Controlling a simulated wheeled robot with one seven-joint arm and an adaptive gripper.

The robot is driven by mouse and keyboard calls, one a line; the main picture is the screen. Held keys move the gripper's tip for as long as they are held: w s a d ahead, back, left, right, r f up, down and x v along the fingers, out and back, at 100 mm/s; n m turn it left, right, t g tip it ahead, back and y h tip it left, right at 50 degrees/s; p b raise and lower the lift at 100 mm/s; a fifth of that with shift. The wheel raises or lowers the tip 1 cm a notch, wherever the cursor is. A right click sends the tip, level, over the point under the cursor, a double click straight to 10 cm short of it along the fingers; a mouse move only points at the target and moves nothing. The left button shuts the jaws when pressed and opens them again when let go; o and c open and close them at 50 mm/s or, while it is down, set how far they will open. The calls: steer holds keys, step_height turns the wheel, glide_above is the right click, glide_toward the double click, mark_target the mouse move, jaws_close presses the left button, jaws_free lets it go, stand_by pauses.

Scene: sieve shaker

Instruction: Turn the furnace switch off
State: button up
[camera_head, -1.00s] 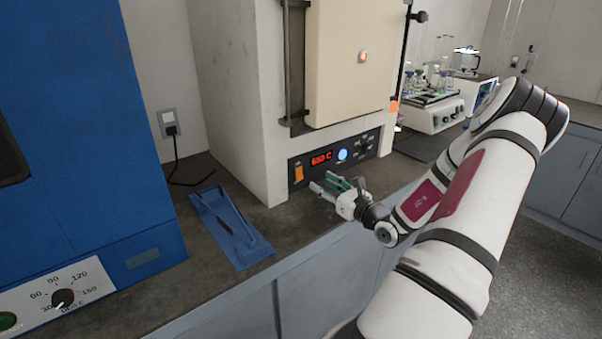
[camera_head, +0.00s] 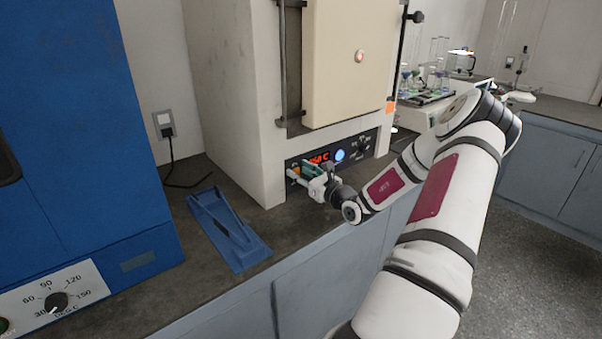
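The furnace (camera_head: 235,90) is a tall cream box with a dark control panel (camera_head: 372,140) low on its front. The panel has a lit red display (camera_head: 319,156), a round blue-white button and a dark knob. The orange switch (camera_head: 297,168) at the panel's left end is mostly hidden behind my gripper. My gripper (camera_head: 300,172) is right in front of the switch and the display's lower part. Its fingers point left toward the panel and look parted, with nothing seen between them. I cannot tell whether a fingertip touches the switch.
A blue tray-like holder (camera_head: 232,238) lies on the dark counter to the left. A blue oven (camera_head: 80,130) with a dial (camera_head: 56,302) stands at far left. Glassware on a shaker (camera_head: 425,85) stands behind at right. A plug and cord hang on the wall.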

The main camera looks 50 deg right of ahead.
jaws_close()
steer(key=shift+f+t+b, duration=0.4)
steer(key=shift+t+b, duration=0.3)
steer(key=shift+t, duration=0.1)
steer(key=shift+s+a+f+t+b, duration=0.1)
steer(key=shift+s+t+b, duration=0.1)
steer(key=shift+t+b, duration=0.55)
steer(key=shift+o, duration=1)
jaws_free()
steer(key=r+v, duration=0.1)
steer(key=v, duration=0.4)
steer(key=r+v, duration=0.1)
steer(key=v, duration=0.3)
steer(key=r+v, duration=0.1)
steer(key=v, duration=0.4)
steer(key=shift+s+a+f, duration=0.1)
steer(key=shift+s+a, duration=0.25)
steer(key=shift+s, duration=0.35)
